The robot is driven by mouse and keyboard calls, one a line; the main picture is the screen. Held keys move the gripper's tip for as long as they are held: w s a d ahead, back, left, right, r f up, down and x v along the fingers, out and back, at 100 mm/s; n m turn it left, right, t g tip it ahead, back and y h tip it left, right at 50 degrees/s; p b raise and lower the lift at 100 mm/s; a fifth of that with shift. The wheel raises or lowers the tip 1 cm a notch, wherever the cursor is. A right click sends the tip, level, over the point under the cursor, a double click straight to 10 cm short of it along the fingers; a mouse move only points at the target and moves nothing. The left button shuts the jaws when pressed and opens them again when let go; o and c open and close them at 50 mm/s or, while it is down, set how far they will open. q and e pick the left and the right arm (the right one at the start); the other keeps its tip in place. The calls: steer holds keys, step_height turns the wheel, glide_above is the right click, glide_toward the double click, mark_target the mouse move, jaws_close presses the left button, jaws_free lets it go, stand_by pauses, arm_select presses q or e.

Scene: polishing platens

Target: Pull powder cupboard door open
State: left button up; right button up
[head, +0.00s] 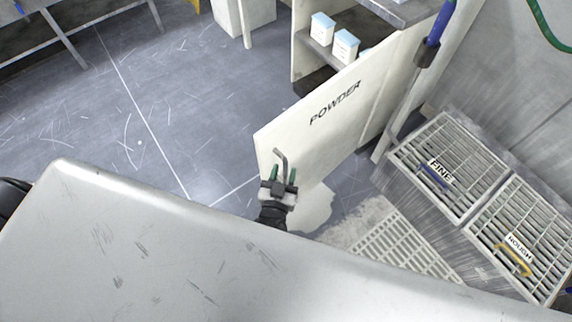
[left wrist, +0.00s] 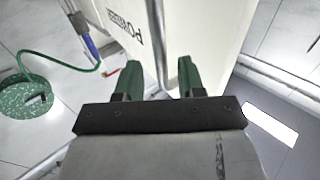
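The white powder cupboard door (head: 325,122), marked POWDER, stands swung out from its cupboard (head: 303,45), whose shelves show. A thin grey bent bar handle (head: 281,155) is at the door's free lower corner. My left gripper (head: 280,176) is at this handle. In the left wrist view the green fingers (left wrist: 160,72) stand apart, with the handle bar (left wrist: 157,38) between them and a gap visible on the right side. The door (left wrist: 190,30) is just beyond the fingers in that view. My right gripper is not in view.
White tubs with blue lids (head: 345,45) stand on the cupboard shelf. Metal grates marked FINE (head: 450,150) and ROUGH (head: 535,225) lie at right. The floor (head: 110,110) left of the door is clear.

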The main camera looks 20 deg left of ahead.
arm_select(q)
steer(key=s, duration=0.8)
steer(key=shift+s+d, duration=0.15)
steer(key=shift+d, duration=0.3)
steer(key=s+f+m+g+h, duration=0.2)
steer(key=s+f+g, duration=0.2)
steer(key=f, duration=0.5)
steer(key=s+f+m+g+h, duration=0.15)
steer(key=s+f+g, duration=0.3)
steer(key=f, duration=0.45)
steer(key=s+a+f+g+y, duration=0.1)
steer(key=s+a+f+g, duration=0.3)
steer(key=s, duration=0.5)
steer(key=s+a+f+g+y, duration=0.1)
steer(key=s+a+f+g, duration=0.3)
steer(key=s, duration=0.5)
steer(key=a+f, duration=0.2)
steer(key=a, duration=0.1)
steer(key=shift+s+a+f+p, duration=0.2)
steer(key=shift+f+p, duration=0.1)
steer(key=shift+p, duration=0.1)
steer(key=shift+w+d+g, duration=0.1)
steer(key=shift+w+g, duration=0.05)
steer(key=shift+g, duration=0.1)
